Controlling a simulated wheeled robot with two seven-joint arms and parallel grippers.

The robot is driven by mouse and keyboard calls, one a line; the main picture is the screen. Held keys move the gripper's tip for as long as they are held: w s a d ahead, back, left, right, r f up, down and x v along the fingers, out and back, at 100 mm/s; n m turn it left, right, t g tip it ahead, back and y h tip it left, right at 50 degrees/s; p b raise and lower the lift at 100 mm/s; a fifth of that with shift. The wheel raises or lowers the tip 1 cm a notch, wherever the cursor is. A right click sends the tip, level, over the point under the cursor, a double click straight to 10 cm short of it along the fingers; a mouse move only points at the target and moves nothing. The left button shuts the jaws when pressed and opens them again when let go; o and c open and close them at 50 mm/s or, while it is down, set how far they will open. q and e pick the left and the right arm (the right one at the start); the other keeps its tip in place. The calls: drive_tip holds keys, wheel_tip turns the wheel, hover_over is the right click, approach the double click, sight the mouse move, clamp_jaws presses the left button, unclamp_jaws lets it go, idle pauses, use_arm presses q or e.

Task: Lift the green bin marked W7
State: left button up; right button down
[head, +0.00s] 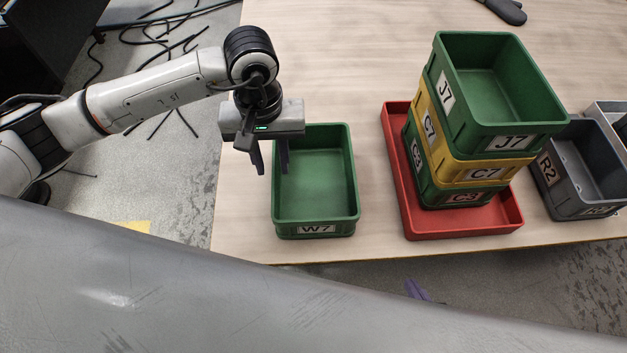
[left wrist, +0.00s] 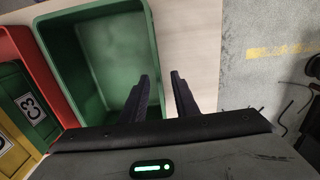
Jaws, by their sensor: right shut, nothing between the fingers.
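The green bin marked W7 (head: 316,229) stands upright and empty near the table's front left edge. It also shows in the left wrist view (left wrist: 76,50). My left gripper (head: 272,168) is open at the bin's left wall, pointing down. In the left wrist view its fingers (left wrist: 165,88) are apart, one over the bin's inside and the other outside the wall. Whether either finger touches the wall I cannot tell. The purple fingertips of my right gripper (head: 418,291) show below the table's front edge, shut and empty. The rest of it is hidden behind my own arm.
Right of W7, a red tray (head: 465,226) holds a stack: green C3 (head: 464,198), yellow C7 (head: 487,173) and green J7 (head: 509,142) on top. A grey bin R2 (head: 585,209) stands further right. Bare table lies behind W7 and between it and the tray.

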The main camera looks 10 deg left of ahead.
sight(276, 180)
use_arm(q)
drive_tip(key=f, duration=0.2)
drive_tip(key=s+f+p, duration=0.1)
drive_tip(key=f, duration=0.1)
drive_tip(key=shift+d+f, duration=0.15)
drive_tip(key=shift+d, duration=0.05)
drive_tip(key=shift+w+f, duration=0.15)
drive_tip(key=shift+f, duration=0.4)
drive_tip(key=shift+r, duration=0.1)
clamp_jaws()
